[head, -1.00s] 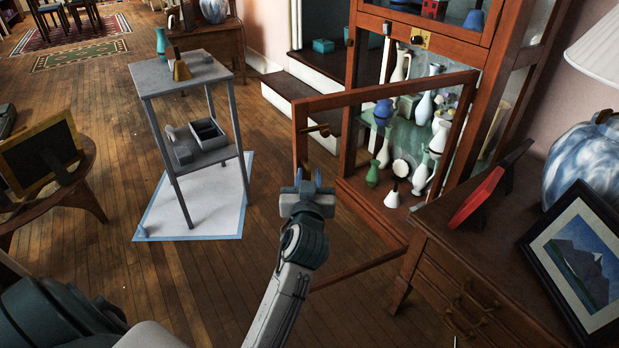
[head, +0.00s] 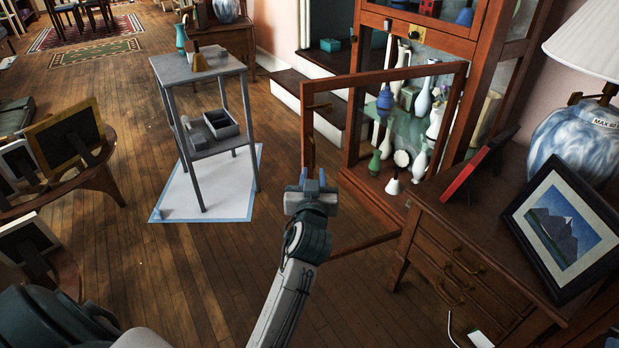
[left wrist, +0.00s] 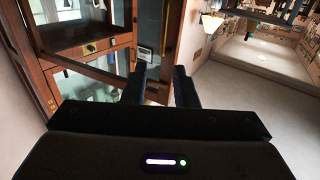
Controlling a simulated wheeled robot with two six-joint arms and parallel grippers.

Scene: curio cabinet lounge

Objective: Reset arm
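My left arm reaches up from the bottom of the head view. Its left gripper (head: 312,178) points away from me, in front of the open glass door (head: 392,88) of the wooden curio cabinet (head: 357,130). The cabinet also shows beyond the fingers there (left wrist: 45,75). My right gripper is not in view.
A grey two-tier stand (head: 198,70) with a bell and a tray stands on a blue-edged mat (head: 180,203) to the left. A wooden chest (head: 440,238) with a framed picture and lamp is at right. A round table (head: 95,180) holds frames at left. Floor between is clear.

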